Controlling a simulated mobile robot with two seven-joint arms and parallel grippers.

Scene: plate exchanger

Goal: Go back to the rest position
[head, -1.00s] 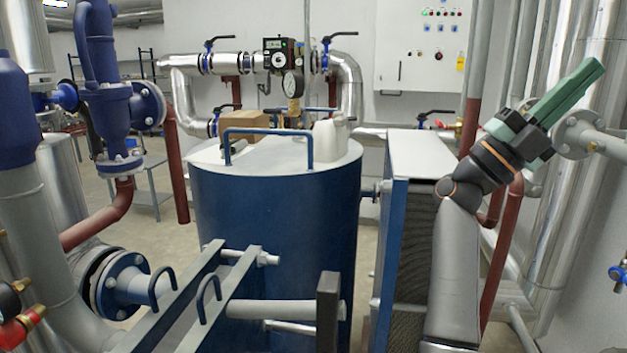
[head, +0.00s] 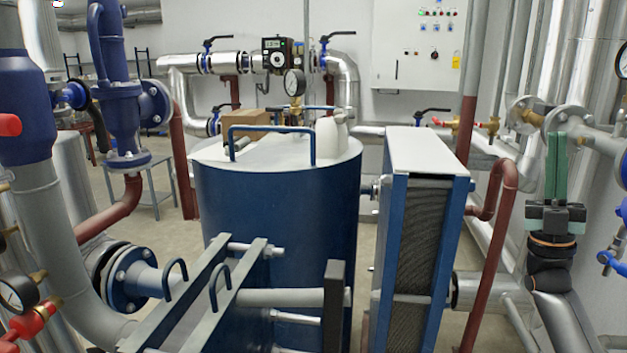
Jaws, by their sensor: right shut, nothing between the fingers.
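My right gripper (head: 556,142) is at the right side of the head view, with its green fingers together and pointing up. Nothing shows between them. It is in front of the silver pipes and right of the plate exchanger (head: 450,235), apart from it. My right arm comes up from the bottom right edge. My left gripper is not in view.
A blue tank (head: 230,220) stands in the middle, with a cardboard box (head: 243,126) and a white canister (head: 331,138) on its lid. Flanged pipes and a red valve handle (head: 30,320) crowd the left. A blue-handled valve (head: 612,262) is right of my arm.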

